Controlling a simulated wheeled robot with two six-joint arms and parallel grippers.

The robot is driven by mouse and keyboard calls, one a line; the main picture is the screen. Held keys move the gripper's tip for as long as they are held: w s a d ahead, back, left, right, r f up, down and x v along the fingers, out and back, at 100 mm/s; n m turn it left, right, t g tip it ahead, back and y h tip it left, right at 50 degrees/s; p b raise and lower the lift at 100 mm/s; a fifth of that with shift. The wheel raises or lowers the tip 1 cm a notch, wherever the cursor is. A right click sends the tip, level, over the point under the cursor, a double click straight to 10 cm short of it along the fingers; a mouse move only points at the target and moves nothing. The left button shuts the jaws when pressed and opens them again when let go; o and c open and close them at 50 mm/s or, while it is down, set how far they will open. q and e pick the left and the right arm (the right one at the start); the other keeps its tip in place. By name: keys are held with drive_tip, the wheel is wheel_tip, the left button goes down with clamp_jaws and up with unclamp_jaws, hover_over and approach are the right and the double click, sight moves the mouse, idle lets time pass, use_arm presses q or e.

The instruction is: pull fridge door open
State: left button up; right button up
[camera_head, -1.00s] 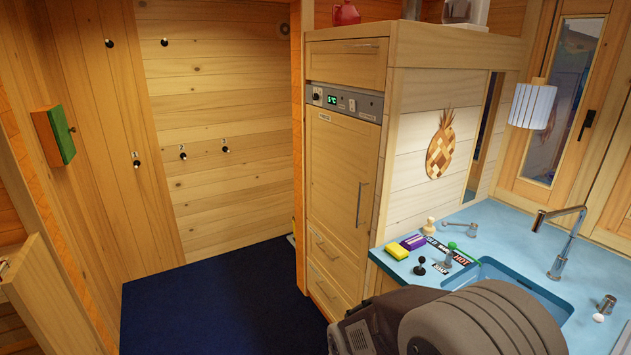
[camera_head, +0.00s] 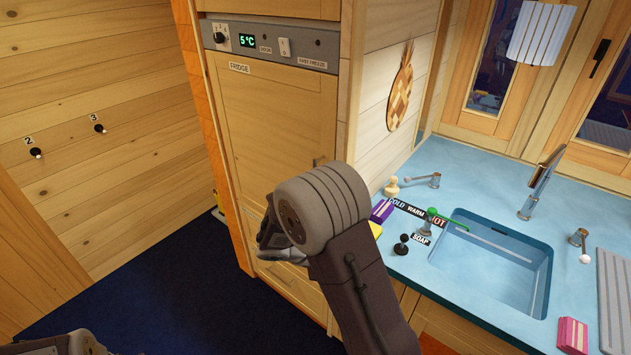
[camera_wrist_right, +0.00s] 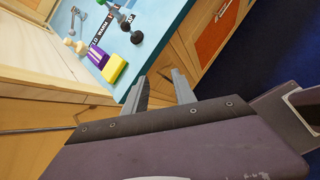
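The fridge door (camera_head: 270,115) is a light wood panel with a "FRIDGE" label, and it looks closed. Its upright metal handle is mostly hidden behind my right arm in the head view; only the top end (camera_head: 316,162) shows. In the right wrist view a thin metal bar (camera_wrist_right: 38,131), apparently the handle, runs in from the left edge. My right gripper (camera_wrist_right: 160,88) is open, with nothing seen between its fingers. It is in front of the lower door, apart from the bar. My left gripper is not seen; only a dark part of my left arm shows at the bottom left.
The blue counter (camera_head: 455,175) with a sink (camera_head: 495,270) lies right of the fridge. A control panel (camera_head: 265,42) reads 5°C above the door. Dark blue floor (camera_head: 150,280) is free at left.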

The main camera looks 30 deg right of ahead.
drive_tip(key=w+a+r+n+t+h, duration=0.1)
drive_tip(key=w+r+n+t+h, duration=0.2)
drive_tip(key=w, duration=0.4)
drive_tip(key=w+r+n+t+h, duration=0.1)
drive_tip(key=w+n+t, duration=0.35)
drive_tip(key=w, duration=0.25)
drive_tip(key=w+a+r+n+t+h, duration=0.1)
drive_tip(key=w+r+n+t+h, duration=0.2)
drive_tip(key=w, duration=0.4)
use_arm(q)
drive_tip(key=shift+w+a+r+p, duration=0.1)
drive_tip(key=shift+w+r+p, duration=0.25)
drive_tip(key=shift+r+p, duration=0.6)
use_arm(e)
drive_tip(key=w+d+n+y, duration=0.1)
drive_tip(key=w+d, duration=0.4)
drive_tip(key=d, duration=0.2)
drive_tip(key=shift+d, duration=0.4)
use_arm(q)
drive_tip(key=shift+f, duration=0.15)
use_arm(e)
drive_tip(key=shift+f, duration=0.15)
clamp_jaws()
